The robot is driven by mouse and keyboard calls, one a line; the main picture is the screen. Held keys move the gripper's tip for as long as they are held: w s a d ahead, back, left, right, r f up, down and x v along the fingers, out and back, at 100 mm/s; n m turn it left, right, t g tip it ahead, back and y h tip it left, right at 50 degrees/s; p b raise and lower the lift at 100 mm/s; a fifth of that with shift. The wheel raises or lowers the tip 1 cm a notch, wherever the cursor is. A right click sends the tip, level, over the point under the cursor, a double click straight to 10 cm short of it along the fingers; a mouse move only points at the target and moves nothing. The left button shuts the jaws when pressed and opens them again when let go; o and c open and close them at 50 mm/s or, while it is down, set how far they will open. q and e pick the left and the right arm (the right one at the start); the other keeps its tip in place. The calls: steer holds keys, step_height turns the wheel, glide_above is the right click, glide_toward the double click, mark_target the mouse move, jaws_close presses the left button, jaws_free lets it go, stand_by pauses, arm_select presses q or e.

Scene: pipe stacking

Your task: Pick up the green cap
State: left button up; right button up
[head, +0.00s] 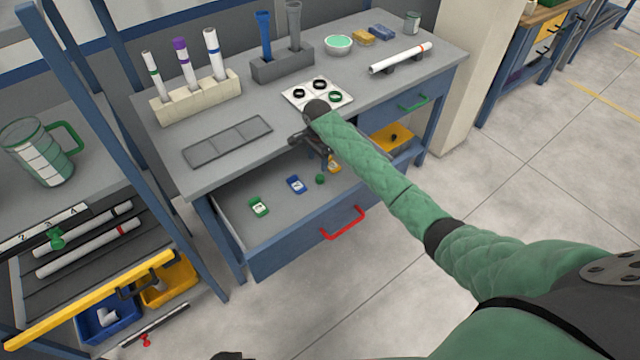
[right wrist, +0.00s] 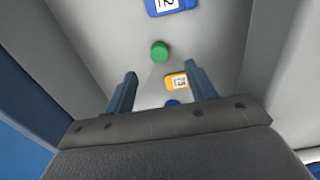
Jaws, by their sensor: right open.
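The green cap (head: 320,179) is a small round piece on the floor of the open drawer (head: 262,247). It also shows in the right wrist view (right wrist: 160,51), beyond the fingertips and between their lines. My right gripper (head: 318,160) is above the drawer, near the table's front edge. In the right wrist view its two fingers (right wrist: 161,82) stand apart with nothing between them touching. My left gripper does not show clearly in either view.
In the drawer lie a green tag (head: 258,207), a blue tag (head: 297,185) and an orange tag (head: 334,164). A blue round piece (right wrist: 172,103) is close to the orange tag. The drawer's walls and the tabletop edge bound the space. A white plate with rings (head: 317,95) sits above.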

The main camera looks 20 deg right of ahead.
mark_target(320, 177)
steer(key=shift+f+b, duration=0.4)
steer(key=shift+f, duration=0.3)
step_height(320, 177, down, 2)
steer(key=shift+f+p, duration=0.1)
steer(key=shift+p, duration=0.25)
steer(key=f, duration=0.1)
steer(key=f+p, duration=0.1)
steer(key=f, duration=0.2)
steer(key=shift+d+f+p, duration=0.2)
steer(key=shift+d+p, duration=0.2)
steer(key=shift+f, duration=0.5)
steer(key=c, duration=1)
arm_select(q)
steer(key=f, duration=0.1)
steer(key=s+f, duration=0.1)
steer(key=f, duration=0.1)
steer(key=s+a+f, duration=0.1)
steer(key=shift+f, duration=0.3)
